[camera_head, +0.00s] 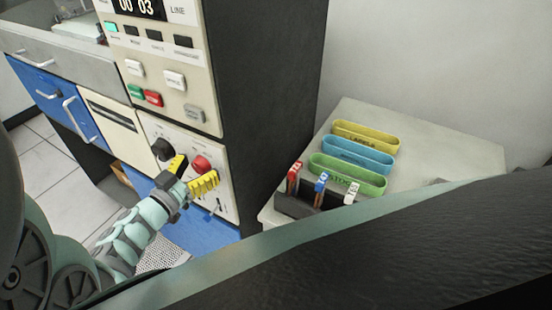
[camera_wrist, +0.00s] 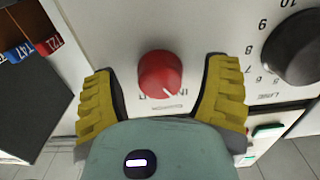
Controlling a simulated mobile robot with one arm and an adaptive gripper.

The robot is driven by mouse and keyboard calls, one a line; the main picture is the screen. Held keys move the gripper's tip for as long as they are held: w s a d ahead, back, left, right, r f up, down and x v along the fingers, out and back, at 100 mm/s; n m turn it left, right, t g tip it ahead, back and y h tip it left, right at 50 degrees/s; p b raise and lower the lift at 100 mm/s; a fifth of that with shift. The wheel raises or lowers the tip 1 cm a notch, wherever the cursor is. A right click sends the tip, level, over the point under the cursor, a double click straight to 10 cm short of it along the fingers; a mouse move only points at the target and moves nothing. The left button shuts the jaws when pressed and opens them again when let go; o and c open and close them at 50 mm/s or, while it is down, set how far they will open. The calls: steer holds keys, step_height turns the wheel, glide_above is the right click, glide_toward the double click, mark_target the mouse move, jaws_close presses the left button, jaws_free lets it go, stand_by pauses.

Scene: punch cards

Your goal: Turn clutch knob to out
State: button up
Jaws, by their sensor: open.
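The red clutch knob (camera_wrist: 159,74) is on the pale machine panel, centred in the wrist view. Its white pointer line slants toward the lower right, near small upside-down lettering that looks like IN. The lettering at its lower left is partly hidden by the knob. In the head view the red knob (camera_head: 201,163) is just above the yellow fingers. My gripper (camera_wrist: 160,74) is open, with one yellow finger on each side of the knob and a gap to both. In the head view my gripper (camera_head: 194,172) faces the panel.
A black numbered dial (camera_wrist: 294,48) is close beside the right finger in the wrist view. A dark holder (camera_head: 300,206) with several coloured tabs stands on the side table with yellow, blue and green trays (camera_head: 348,174). Panel buttons (camera_head: 175,80) are above.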

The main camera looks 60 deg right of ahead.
steer(key=shift+c, duration=0.4)
steer(key=c, duration=1.2)
steer(key=shift+o, duration=0.2)
steer(key=shift+f+m, duration=0.15)
steer(key=shift+m, duration=0.15)
steer(key=shift+f+m+b, duration=0.1)
steer(key=shift+m+b, duration=0.4)
steer(key=shift+b, duration=0.15)
steer(key=m+b, duration=0.3)
steer(key=m, duration=0.1)
steer(key=shift+f+m, duration=0.1)
steer(key=shift+m, duration=0.2)
steer(key=m+b, duration=0.4)
steer(key=shift+w+a, duration=0.1)
steer(key=shift+r+m+b, duration=0.2)
steer(key=shift+m+b, duration=0.5)
steer(key=shift+m, duration=0.2)
